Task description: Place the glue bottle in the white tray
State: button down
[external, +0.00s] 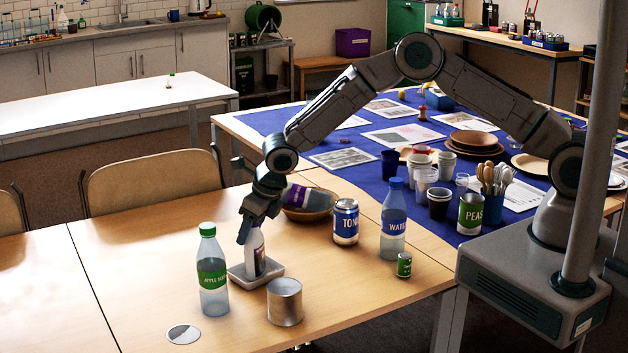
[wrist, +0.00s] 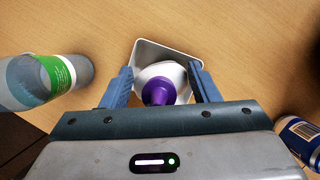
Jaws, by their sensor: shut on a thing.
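The glue bottle (external: 255,252) is white with a purple label and stands upright in the external view. The wrist view shows its purple cap and white shoulder (wrist: 158,88) from above. My gripper (external: 252,225) is around the bottle's upper part, its blue fingers (wrist: 160,90) on either side of it. The white tray (external: 277,268) lies under the bottle; its rim (wrist: 168,46) also shows in the wrist view. The bottle is within the tray's outline. I cannot tell whether its base touches the tray floor.
An apple juice bottle (external: 212,275) stands left of the tray and a plain can (external: 284,302) in front. A metal lid (external: 184,334) lies nearby. A brown bowl (external: 308,213) holding a bottle, a tonno can (external: 346,222), a water bottle (external: 393,225) and a small green can (external: 404,265) stand right.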

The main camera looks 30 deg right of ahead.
jog(key=c, duration=0.5)
grip_release()
jog(key=shift+f, duration=0.1)
jog(key=shift+r, duration=0.25)
jog(key=b+v, duration=0.1)
jog(key=v, duration=1)
jog(key=shift+r+b, duration=0.35)
jog(key=shift+r, duration=0.05)
jog(key=shift+s+d, duration=0.1)
